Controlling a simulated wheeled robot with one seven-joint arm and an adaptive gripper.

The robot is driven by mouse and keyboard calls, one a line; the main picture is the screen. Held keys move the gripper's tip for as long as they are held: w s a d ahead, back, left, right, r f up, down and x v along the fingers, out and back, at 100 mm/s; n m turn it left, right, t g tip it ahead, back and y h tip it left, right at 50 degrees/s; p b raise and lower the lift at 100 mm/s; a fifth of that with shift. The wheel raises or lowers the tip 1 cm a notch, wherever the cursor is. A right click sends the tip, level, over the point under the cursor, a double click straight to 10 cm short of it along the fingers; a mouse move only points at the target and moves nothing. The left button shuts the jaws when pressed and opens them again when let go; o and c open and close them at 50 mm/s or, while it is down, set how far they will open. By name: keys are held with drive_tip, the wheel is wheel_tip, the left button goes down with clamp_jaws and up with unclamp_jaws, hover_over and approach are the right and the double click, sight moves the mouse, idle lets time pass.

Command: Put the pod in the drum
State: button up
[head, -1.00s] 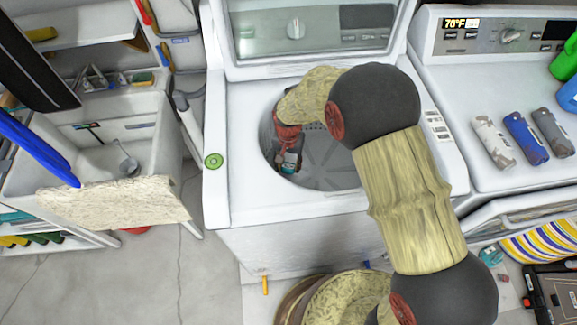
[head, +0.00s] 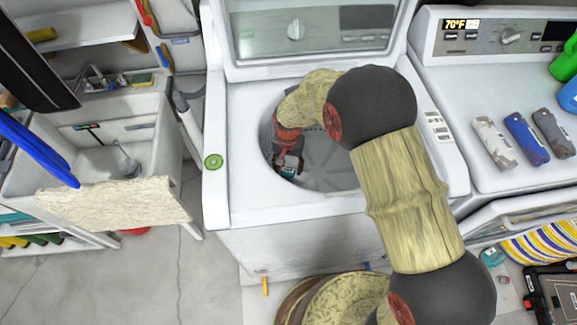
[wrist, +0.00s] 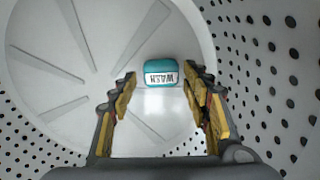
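The pod (wrist: 161,73), teal with a white "WASH" label, is inside the washer's drum (wrist: 85,75) in the wrist view. It lies just beyond my fingertips, between their lines, with a gap on each side. In the head view the pod (head: 289,171) shows low in the drum opening, under my gripper (head: 290,163). My gripper (wrist: 160,80) reaches down into the drum with its yellow-padded fingers spread apart. I cannot tell whether the pod touches the drum floor.
The drum's perforated wall (wrist: 262,70) surrounds my gripper. The washer's white rim (head: 240,205) lies below my arm. A sink (head: 100,150) stands at left.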

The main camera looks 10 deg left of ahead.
drive_tip(key=shift+o, duration=0.8)
wheel_tip(320, 180, up, 13)
drive_tip(key=p, duration=0.5)
drive_tip(key=shift+r, duration=0.15)
drive_tip(key=s+d+r+t, duration=0.1)
drive_tip(key=s+d+r, duration=0.2)
drive_tip(key=d+r, duration=0.6)
drive_tip(key=s+d+r+t, duration=0.25)
drive_tip(key=d+r, duration=0.35)
drive_tip(key=r, duration=0.6)
drive_tip(key=s+d+r+t, duration=0.1)
drive_tip(key=s+d+r, duration=0.2)
drive_tip(key=s+d, duration=0.2)
drive_tip(key=s+d+r+n+t, duration=0.1)
drive_tip(key=s+d+r, duration=0.3)
drive_tip(key=s, duration=0.7)
drive_tip(key=shift+s+d+r+n, duration=0.15)
drive_tip(key=shift+s+d+n, duration=0.2)
drive_tip(key=shift+d, duration=0.45)
